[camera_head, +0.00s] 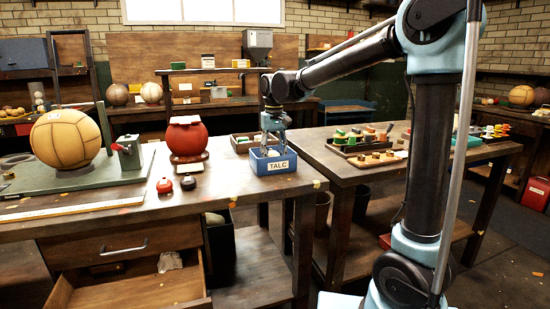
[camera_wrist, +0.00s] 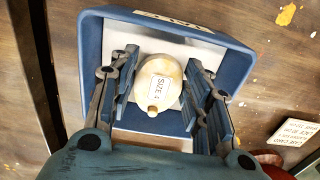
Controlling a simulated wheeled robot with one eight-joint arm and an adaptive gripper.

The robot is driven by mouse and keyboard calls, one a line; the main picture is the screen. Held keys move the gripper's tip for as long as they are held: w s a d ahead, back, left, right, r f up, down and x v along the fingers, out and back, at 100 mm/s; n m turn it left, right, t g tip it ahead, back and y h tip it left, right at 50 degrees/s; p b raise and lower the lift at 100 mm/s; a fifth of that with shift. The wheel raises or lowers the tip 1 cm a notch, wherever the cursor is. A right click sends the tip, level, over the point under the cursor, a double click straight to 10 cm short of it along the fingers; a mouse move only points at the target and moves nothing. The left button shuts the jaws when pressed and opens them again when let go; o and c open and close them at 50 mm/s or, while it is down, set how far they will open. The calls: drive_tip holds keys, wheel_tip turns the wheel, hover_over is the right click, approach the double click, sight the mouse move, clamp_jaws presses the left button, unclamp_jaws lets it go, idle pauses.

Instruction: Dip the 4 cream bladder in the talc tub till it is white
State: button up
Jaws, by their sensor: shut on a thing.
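The cream bladder (camera_wrist: 158,84), with a "SIZE 4" label, sits between the fingers of my gripper (camera_wrist: 160,92) in the wrist view. My gripper is shut on it, with a finger on each side. It is over or inside the blue talc tub (camera_wrist: 90,60), whose floor shows white around the bladder. I cannot tell whether the bladder touches the talc. Its visible top is still cream.
A large tan ball (camera_head: 66,139) rests on a green fixture further left. A tray of colored pieces (camera_head: 357,148) lies to the right. An open drawer (camera_head: 130,285) juts out below the bench.

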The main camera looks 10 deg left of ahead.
sight(274, 153)
drive_tip(key=shift+r, duration=3.95)
